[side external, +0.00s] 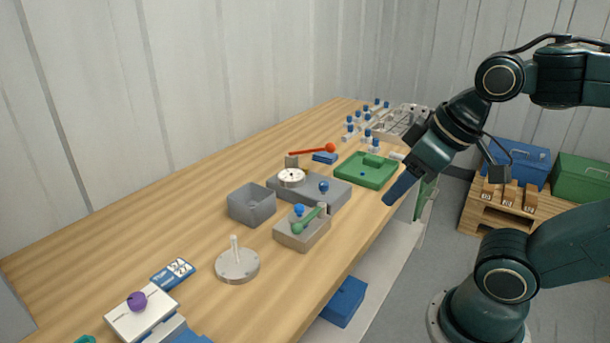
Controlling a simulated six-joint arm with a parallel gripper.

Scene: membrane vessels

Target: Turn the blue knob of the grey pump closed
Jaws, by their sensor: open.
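Two grey units on the wooden bench carry blue knobs, and I cannot tell for certain which is the pump. One is a long dark grey block (335,193) with a round white dial (291,177) and a blue knob (323,186) standing on top. In front of it is a lighter grey-beige block (290,238) with another blue knob (299,210) and a green ball-ended lever (310,220). How far either knob is turned is too small to read. My gripper (398,194) is open and empty, pointing down-left near the bench's front edge, right of both units and apart from them.
A grey open box (252,204) stands left of the units, and a green tray (366,170) lies to their right. A metal disc with an upright post (237,264) stands front left. Bench is clear between them.

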